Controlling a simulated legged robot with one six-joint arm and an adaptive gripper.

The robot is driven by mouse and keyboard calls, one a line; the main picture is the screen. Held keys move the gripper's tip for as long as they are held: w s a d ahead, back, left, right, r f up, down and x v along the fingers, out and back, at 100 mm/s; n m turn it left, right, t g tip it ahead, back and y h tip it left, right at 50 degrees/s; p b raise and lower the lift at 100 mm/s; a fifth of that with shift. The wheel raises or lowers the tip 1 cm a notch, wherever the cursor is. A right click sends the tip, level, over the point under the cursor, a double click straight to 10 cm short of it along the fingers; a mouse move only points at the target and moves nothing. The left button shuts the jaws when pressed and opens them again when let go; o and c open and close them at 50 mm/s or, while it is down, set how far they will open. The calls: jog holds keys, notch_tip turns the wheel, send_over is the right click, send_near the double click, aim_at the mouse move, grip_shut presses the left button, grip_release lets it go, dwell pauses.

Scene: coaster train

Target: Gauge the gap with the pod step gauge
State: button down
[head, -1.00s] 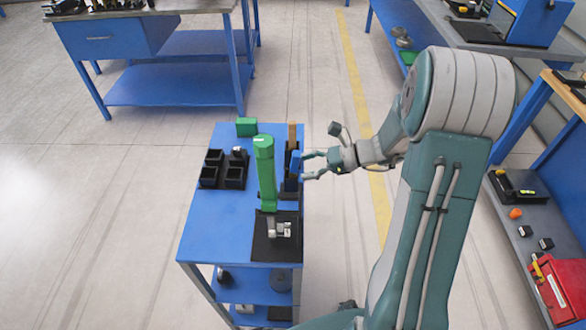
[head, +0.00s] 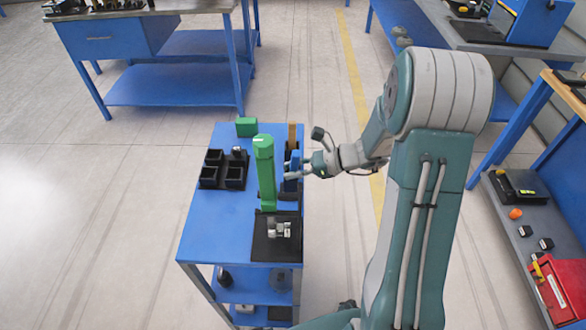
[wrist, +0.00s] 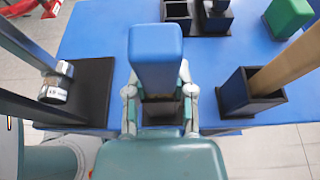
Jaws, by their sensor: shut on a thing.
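A blue upright block (head: 295,160), perhaps the step gauge, stands at the right edge of the cart in a dark holder. It also shows in the wrist view (wrist: 155,45), between my fingers. My gripper (head: 292,174) is shut on this blue block, one finger on each side. In the wrist view my gripper (wrist: 160,95) covers part of the block's lower end and its holder. A tall green fixture (head: 266,175) stands just left of it. A small metal part (head: 278,229) sits on a black plate (head: 264,248) at the cart's near end. I cannot make out the gap itself.
The blue cart top (head: 215,225) is clear at the near left. A black compartment tray (head: 209,183) stands left of the green fixture. A green block (head: 246,127) sits at the far edge. A tan bar (wrist: 290,65) stands in a dark holder (wrist: 236,95) beside my gripper.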

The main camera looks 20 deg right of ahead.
notch_tip(320, 180, up, 12)
jog(key=d, duration=0.2)
jog(key=s+d, duration=0.4)
jog(key=d, duration=0.9)
jog(key=shift+s, duration=0.4)
jog(key=shift+a, duration=0.1)
